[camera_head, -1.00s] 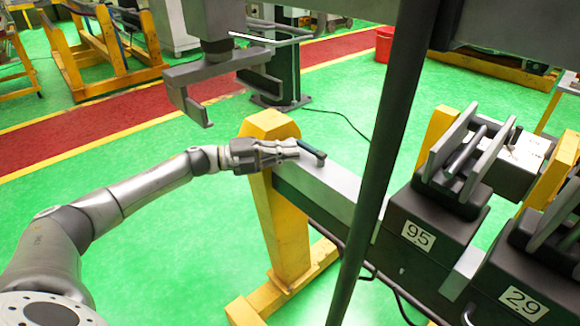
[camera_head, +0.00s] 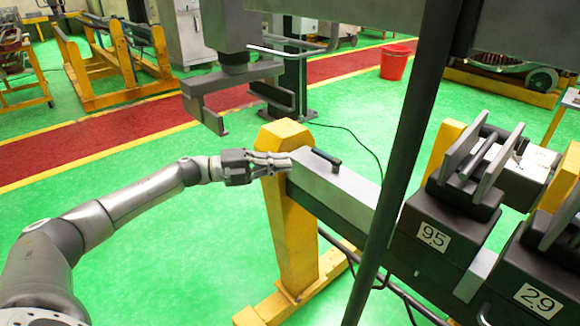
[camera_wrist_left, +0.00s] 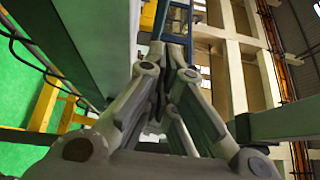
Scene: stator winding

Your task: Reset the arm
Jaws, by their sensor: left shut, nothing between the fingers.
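My left arm (camera_head: 130,205) comes in from the left in the head view. My left gripper (camera_head: 289,162) is shut and empty. In the left wrist view the fingers (camera_wrist_left: 160,100) are closed together. A small dark handle-like piece (camera_head: 326,159) lies on the beam, just right of the fingertips and apart from them. My right gripper is not in view.
Dark clamp blocks labelled 95 (camera_head: 434,238) and 29 (camera_head: 539,300) stand along the beam at right. A dark bar (camera_head: 395,180) crosses the view in front. A grey hooked fixture (camera_head: 235,85) hangs above the gripper. Green floor (camera_head: 150,255) is clear below the arm.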

